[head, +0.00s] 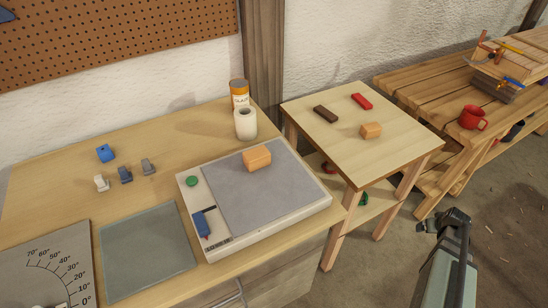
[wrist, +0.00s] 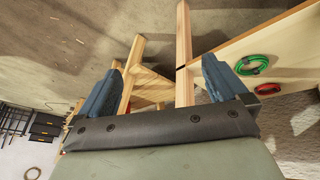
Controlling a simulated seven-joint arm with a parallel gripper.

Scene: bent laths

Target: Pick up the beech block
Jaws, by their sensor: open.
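Two light orange-brown wooden blocks show in the head view, and I cannot tell for sure which is the beech one. One block (head: 257,159) lies on the grey pad of a flat pale device (head: 315,203) on the workbench. The other block (head: 371,130) lies on the small side table (head: 330,145). My gripper (head: 445,222) is at the lower right, right of the side table and apart from both blocks. In the wrist view my gripper (wrist: 163,65) is open, with nothing between its blue fingers. Neither block shows in the wrist view.
A dark brown bar (head: 326,113) and a red bar (head: 362,101) share the side table. A white cup (head: 245,124) and an orange-labelled jar (head: 239,93) stand behind the pale device.

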